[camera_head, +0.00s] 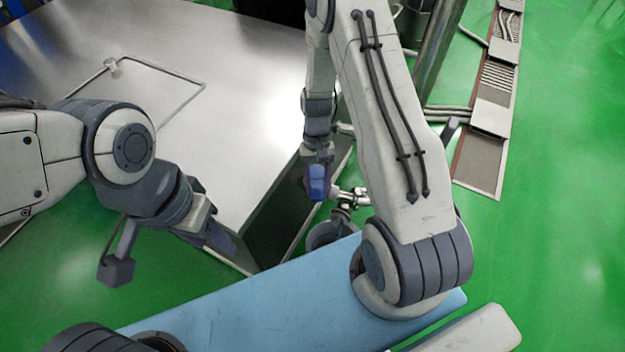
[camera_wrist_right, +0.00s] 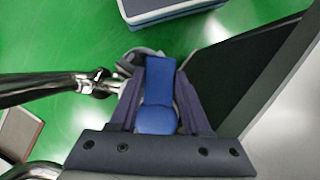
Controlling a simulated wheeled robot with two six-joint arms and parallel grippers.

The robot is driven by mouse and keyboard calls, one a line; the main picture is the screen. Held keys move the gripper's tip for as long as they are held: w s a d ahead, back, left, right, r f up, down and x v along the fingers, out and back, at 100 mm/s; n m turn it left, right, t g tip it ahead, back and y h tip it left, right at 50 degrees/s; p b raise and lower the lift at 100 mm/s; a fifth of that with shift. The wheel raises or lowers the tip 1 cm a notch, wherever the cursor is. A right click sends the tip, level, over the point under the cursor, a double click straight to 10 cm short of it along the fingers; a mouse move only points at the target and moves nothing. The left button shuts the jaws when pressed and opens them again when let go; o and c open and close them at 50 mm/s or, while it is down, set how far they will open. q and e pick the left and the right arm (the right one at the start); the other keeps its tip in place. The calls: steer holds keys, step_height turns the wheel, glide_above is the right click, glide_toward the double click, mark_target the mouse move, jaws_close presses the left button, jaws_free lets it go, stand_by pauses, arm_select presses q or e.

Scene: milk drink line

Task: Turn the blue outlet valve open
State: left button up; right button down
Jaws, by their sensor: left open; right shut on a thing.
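The blue outlet valve handle (camera_wrist_right: 159,88) lies between the fingers of my right gripper (camera_wrist_right: 158,105) in the right wrist view. The gripper is shut on it. In the head view the blue handle (camera_head: 317,182) shows at the tip of my right gripper (camera_head: 318,172), beside the metal pipe fitting (camera_head: 346,198). The fitting also shows left of the handle in the right wrist view (camera_wrist_right: 98,82). The joint between handle and pipe is largely hidden. My left gripper (camera_head: 232,252) is open and empty at the left, near the dark panel's lower end, apart from the valve.
A large shiny metal surface (camera_head: 225,60) with a bent rod fills the upper left. A dark panel (camera_head: 285,215) stands close beside the handle. A floor drain channel (camera_head: 480,160) runs along the right on the green floor. My blue base is below.

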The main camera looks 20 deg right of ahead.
mark_target(320, 173)
steer(key=n, duration=0.1)
steer(key=d+n+h+p, duration=0.1)
steer(key=n, duration=0.1)
steer(key=shift+s+d+r, duration=0.1)
steer(key=shift+d+r, duration=0.05)
steer(key=shift+r, duration=0.05)
steer(key=d+n, duration=0.1)
steer(key=n, duration=0.1)
steer(key=n+h+p, duration=0.1)
steer(key=n, duration=0.1)
steer(key=d+n+h+p, duration=0.1)
steer(key=n, duration=0.1)
steer(key=shift+w+d+f, duration=0.1)
steer(key=shift+w+d, duration=0.15)
steer(key=shift+d, duration=0.1)
steer(key=shift+w+d+n+t+h, duration=0.2)
steer(key=shift+d+n+h, duration=0.15)
steer(key=shift+n, duration=0.35)
steer(key=shift+w+d+n+t+h, duration=0.2)
steer(key=shift+n+h, duration=0.15)
steer(key=shift+n, duration=0.35)
steer(key=shift+c, duration=1.8)
jaws_free()
steer(key=shift+s, duration=0.1)
steer(key=v, duration=1)
steer(key=shift+p, duration=0.35)
steer(key=shift+r, duration=0.2)
